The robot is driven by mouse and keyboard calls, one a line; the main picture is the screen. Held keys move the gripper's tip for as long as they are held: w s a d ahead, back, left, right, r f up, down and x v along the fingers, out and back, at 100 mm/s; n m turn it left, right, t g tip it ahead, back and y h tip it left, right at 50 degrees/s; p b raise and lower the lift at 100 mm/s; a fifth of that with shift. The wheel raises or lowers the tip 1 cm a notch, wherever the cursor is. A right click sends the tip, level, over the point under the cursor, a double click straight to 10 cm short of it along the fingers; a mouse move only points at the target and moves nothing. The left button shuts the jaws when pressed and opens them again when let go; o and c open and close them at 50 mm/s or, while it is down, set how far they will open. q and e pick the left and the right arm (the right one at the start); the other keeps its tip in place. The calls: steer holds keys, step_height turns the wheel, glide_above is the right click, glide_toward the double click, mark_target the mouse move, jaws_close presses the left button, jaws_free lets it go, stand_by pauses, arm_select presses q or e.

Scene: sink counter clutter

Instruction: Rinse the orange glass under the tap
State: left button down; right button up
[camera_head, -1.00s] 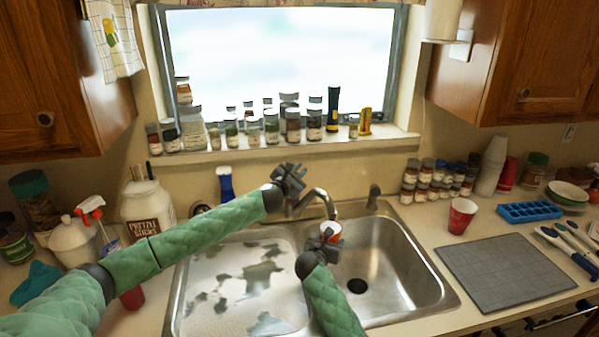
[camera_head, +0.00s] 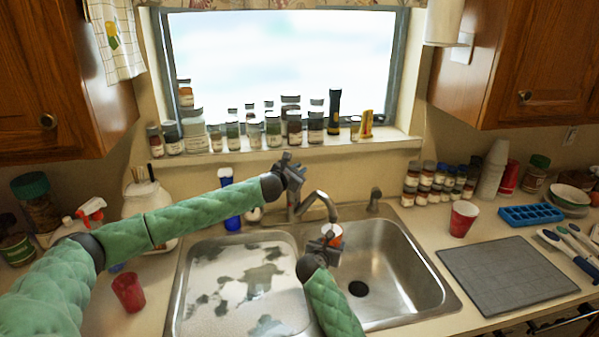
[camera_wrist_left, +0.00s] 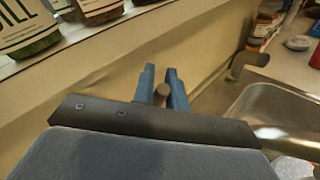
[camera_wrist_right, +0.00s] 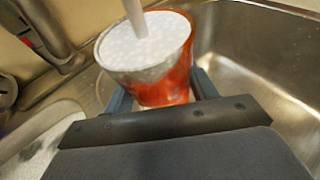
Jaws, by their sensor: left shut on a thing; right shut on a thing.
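The orange glass (camera_wrist_right: 165,85) is held upright in my right gripper (camera_wrist_right: 160,100), below the tap. A whitish stream falls into it, and pale, bubbly water fills it near the rim. In the head view the glass (camera_head: 332,232) is small and sits over the right basin, close to the spout of the tap (camera_head: 318,199), with my right gripper (camera_head: 325,245) in front.
A double sink (camera_head: 405,300) lies below, its left basin (camera_head: 205,315) wet-looking and patchy. Red cups stand on the left counter (camera_head: 128,292) and right counter (camera_head: 462,219). A grey mat (camera_head: 505,273), blue ice tray (camera_head: 530,215) and jars fill the right side. Spice jars (camera_head: 293,127) line the sill.

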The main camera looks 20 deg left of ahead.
stand_by(0.3)
arm_select(q)
steer(key=c, duration=1.4)
jaws_free()
steer(key=s+a+r, duration=0.1)
steer(key=s, duration=1)
steer(key=shift+s+r, duration=0.35)
steer(key=shift+r, duration=0.05)
steer(key=shift+a, duration=0.1)
